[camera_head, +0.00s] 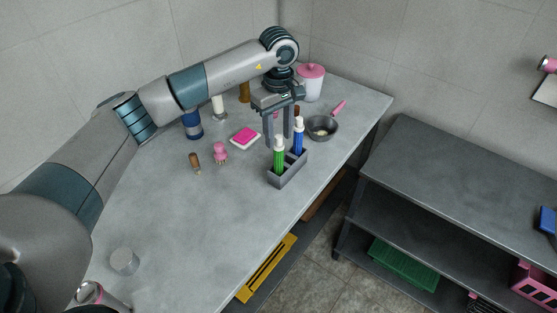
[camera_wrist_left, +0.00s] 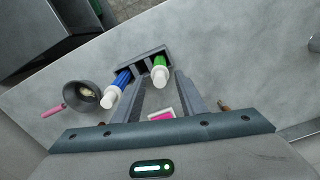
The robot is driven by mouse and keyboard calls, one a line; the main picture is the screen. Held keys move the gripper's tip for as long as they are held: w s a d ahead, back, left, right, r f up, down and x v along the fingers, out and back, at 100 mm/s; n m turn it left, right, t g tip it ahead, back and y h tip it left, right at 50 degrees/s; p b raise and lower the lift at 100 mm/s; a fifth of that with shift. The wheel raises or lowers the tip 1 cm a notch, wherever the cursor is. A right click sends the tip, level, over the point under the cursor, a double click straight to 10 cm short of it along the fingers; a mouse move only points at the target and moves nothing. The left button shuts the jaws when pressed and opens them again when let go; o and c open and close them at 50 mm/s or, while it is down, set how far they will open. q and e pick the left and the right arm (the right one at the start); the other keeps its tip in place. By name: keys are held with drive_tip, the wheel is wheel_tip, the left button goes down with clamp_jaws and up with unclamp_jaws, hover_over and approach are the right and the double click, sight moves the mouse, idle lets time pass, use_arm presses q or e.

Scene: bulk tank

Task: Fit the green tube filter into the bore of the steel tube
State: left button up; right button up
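The green tube filter (camera_head: 279,156), with a white cap, stands in a grey rack (camera_head: 286,180) on the table. In the left wrist view the green filter (camera_wrist_left: 159,72) leans in the right part of the rack (camera_wrist_left: 141,58). My left gripper (camera_head: 277,120) points down above and just behind the rack. Its fingers are apart with nothing between them. In the left wrist view its fingertips (camera_wrist_left: 160,78) are near the filter's white cap; contact cannot be told. A steel tube (camera_head: 94,295) lies at the table's lower left, cut by the frame edge. My right gripper is not in view.
A blue white-capped filter (camera_head: 298,138) stands beside the green one. A dark pan (camera_head: 322,128), pink sponge (camera_head: 244,137), pink brush (camera_head: 221,153) and small brown-handled brush (camera_head: 195,162) are nearby. The table's middle is clear.

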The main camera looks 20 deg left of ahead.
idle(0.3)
use_arm(q)
clamp_jaws()
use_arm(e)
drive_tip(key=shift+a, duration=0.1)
use_arm(q)
drive_tip(key=shift+r, duration=0.15)
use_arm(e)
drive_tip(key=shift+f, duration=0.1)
use_arm(q)
drive_tip(key=shift+r+b, duration=0.4)
drive_tip(key=shift+r, duration=0.2)
wheel_tip(320, 180, up, 2)
drive_tip(key=shift+r+b, duration=0.1)
drive_tip(key=shift+b, duration=0.3)
wheel_tip(320, 180, up, 6)
drive_tip(key=b, duration=0.2)
drive_tip(key=shift+r, duration=0.2)
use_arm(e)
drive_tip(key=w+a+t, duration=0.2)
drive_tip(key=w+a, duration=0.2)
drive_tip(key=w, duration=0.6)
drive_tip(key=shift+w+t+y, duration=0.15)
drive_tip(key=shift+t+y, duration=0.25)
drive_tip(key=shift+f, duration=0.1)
